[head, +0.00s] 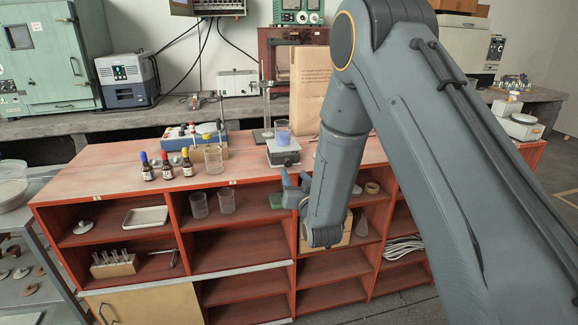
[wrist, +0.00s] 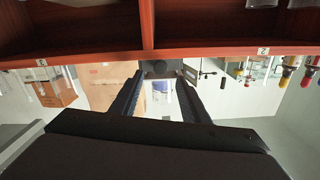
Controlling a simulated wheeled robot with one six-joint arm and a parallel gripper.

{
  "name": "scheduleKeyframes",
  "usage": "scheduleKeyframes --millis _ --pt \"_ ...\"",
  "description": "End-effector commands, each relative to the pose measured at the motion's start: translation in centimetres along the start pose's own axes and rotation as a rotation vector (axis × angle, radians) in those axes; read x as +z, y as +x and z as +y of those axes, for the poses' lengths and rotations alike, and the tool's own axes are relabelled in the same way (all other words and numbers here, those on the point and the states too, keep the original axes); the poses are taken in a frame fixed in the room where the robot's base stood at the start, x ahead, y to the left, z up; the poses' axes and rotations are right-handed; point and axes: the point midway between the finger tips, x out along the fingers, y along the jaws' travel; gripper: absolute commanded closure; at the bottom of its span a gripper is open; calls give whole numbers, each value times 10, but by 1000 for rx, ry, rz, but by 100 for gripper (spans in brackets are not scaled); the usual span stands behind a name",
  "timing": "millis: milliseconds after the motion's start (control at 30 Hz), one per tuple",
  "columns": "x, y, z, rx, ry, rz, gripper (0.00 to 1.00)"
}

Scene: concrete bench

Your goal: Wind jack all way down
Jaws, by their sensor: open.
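The jack (head: 284,152) is a small grey lab jack standing near the front edge of the red-brown bench top. A beaker (head: 282,132) with blue-violet liquid stands on its platform. My gripper (head: 294,184) is in front of the bench, just below and close to the jack in the head view. In the wrist view, which is upside down, my gripper (wrist: 162,82) is open, with its two dark fingers apart. A dark block that looks like the jack (wrist: 160,68) shows between the fingertips, with nothing gripped. The jack's knob is not clear in either view.
Left of the jack are a beaker (head: 213,160) and dropper bottles (head: 167,166). Open shelves with glassware (head: 226,200) lie below the bench top.

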Motion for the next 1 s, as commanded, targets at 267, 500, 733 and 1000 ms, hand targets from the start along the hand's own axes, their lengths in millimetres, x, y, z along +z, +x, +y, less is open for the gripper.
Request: scheduleKeyframes --millis 267,500,733,1000 --pt "-3 33 -2 -4 1 14 58" --pt "-2 66 -2 -4 1 12 58" --pt "-2 77 -2 -4 1 11 58" --pt "-2 78 -2 -3 1 11 68"
